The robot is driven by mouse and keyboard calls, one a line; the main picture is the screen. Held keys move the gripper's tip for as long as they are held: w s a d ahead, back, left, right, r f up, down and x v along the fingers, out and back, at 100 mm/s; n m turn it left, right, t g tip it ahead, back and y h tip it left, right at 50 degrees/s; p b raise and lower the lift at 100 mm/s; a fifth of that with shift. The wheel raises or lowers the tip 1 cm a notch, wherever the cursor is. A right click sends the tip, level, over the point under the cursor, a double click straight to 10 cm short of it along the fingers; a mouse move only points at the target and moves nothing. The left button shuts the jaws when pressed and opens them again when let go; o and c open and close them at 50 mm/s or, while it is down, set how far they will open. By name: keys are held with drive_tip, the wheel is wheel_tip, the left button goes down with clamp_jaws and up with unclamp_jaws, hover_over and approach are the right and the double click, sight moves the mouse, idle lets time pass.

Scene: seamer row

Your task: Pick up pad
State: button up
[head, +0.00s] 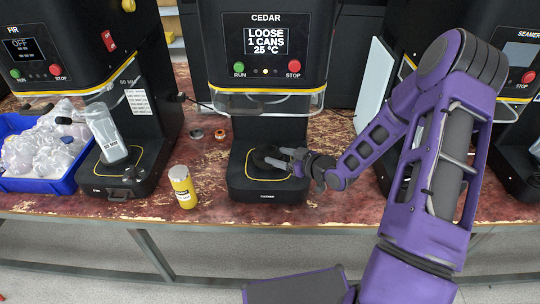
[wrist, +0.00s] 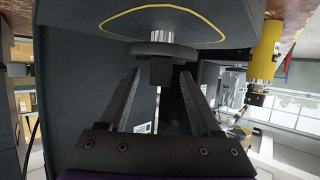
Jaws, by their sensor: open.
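The pad is a dark round disc with a small block-shaped grip, on the base plate of the CEDAR machine (head: 269,194). In the head view the pad (head: 262,157) lies inside the yellow outline, partly hidden by my fingers. In the wrist view the pad (wrist: 150,49) is at the top middle, with its dark block standing out toward me. My gripper (head: 281,158) is at the pad, coming from the right. In the wrist view my gripper (wrist: 160,78) is open, its two fingers on either side of the block with gaps showing.
The FIR machine (head: 125,172) holds a tilted clear jar (head: 106,133). A blue bin (head: 60,184) of clear bags is at far left. Small round parts lie behind the can.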

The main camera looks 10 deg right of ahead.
drive_tip(key=shift+w+a, duration=0.1)
drive_tip(key=shift+w, duration=0.1)
clamp_jaws()
idle(0.4)
wheel_tip(320, 180, up, 10)
drive_tip(key=shift+f+p, duration=0.25)
drive_tip(key=shift+p, duration=0.2)
drive_tip(key=f+b, duration=0.2)
drive_tip(key=s+f+b, duration=0.1)
drive_tip(key=f+b, duration=0.1)
drive_tip(key=f, duration=0.1)
drive_tip(key=f+b, duration=0.2)
drive_tip(key=f, duration=0.1)
drive_tip(key=shift+s+d+f, duration=0.15)
drive_tip(key=shift+d+f, duration=0.05)
drive_tip(key=shift+d, duration=0.2)
drive_tip(key=shift+f+b, duration=0.6)
drive_tip(key=shift+b, duration=0.1)
unclamp_jaws()
